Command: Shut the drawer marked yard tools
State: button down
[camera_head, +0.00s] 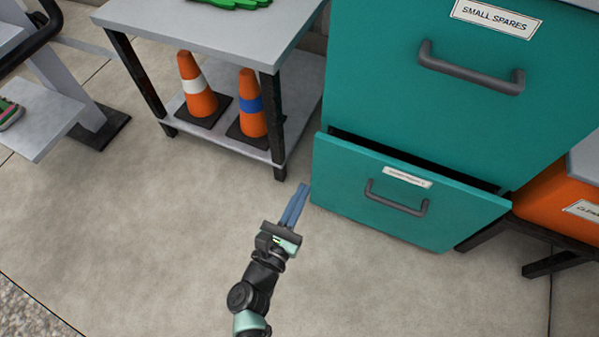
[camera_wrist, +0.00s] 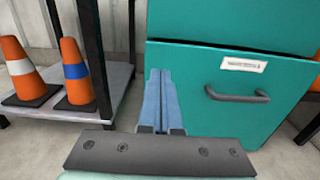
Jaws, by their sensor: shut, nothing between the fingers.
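The teal cabinet's lower drawer (camera_head: 342,183) stands part way open, with a dark gap along its top edge. Its white label (camera_head: 407,177) is too small to read in the head view, and also in the wrist view (camera_wrist: 243,64). A dark grey bar handle (camera_head: 396,198) sits below the label; it also shows in the wrist view (camera_wrist: 237,97). My gripper (camera_head: 300,190) is shut and empty, its blue fingers close together, beside the drawer's left edge in the head view. In the wrist view the fingertips (camera_wrist: 158,74) overlap the drawer front's left part; contact cannot be told.
The upper drawer (camera_head: 450,120), labelled small spares, is above. A grey shelf table (camera_head: 215,35) with two orange cones (camera_head: 197,85) (camera_head: 252,105) stands left of the cabinet. An orange bin (camera_head: 560,205) is at right. The floor in front is clear.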

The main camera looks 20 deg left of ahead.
jog(key=b, duration=0.3)
send_near(326, 145)
jog(key=w, duration=0.5)
jog(key=shift+w+r, duration=0.1)
jog(key=shift+w, duration=0.1)
jog(key=shift+w+r+b, duration=0.1)
jog(key=shift+w+b, duration=0.25)
jog(key=shift+w, duration=0.4)
jog(key=w+b, duration=0.1)
jog(key=w, duration=0.1)
jog(key=w+b, duration=0.1)
jog(key=shift+w+f, duration=0.2)
jog(key=shift+w, duration=0.15)
jog(key=shift+w+r+b, duration=0.1)
jog(key=shift+w+b, duration=0.25)
jog(key=shift+b, duration=0.05)
jog(key=shift+w+r, duration=0.15)
jog(key=shift+r, duration=0.15)
jog(key=shift+d, duration=0.1)
